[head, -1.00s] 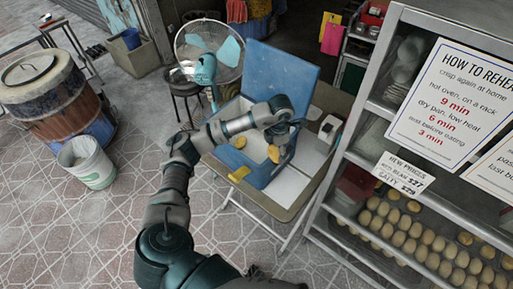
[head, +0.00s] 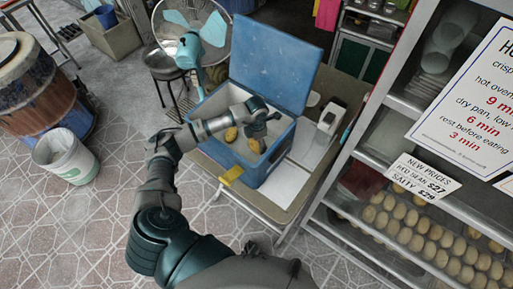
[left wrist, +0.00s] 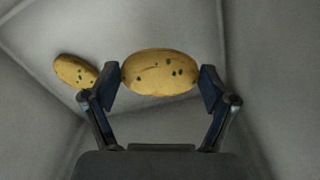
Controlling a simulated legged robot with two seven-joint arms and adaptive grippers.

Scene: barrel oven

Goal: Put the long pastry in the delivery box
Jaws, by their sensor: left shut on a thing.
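The held long pastry (left wrist: 160,72), oval, golden and dark-specked, is between the two fingers of my left gripper (left wrist: 160,78) in the left wrist view. In the head view this pastry (head: 254,145) shows just under my left gripper (head: 258,131), inside the open blue delivery box (head: 268,172). A second pastry (head: 231,134) lies in the box to the left; it also shows in the left wrist view (left wrist: 74,71), left of the held one. I cannot tell whether the held pastry touches the box floor. My right gripper is not in view.
The box's blue lid (head: 270,62) stands open at the back. The box sits on a table (head: 315,160) with a white device (head: 322,122) at right. A glass-front pastry cabinet (head: 425,225) stands to the right, a fan (head: 190,45) behind, and a white bin (head: 66,158) at left.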

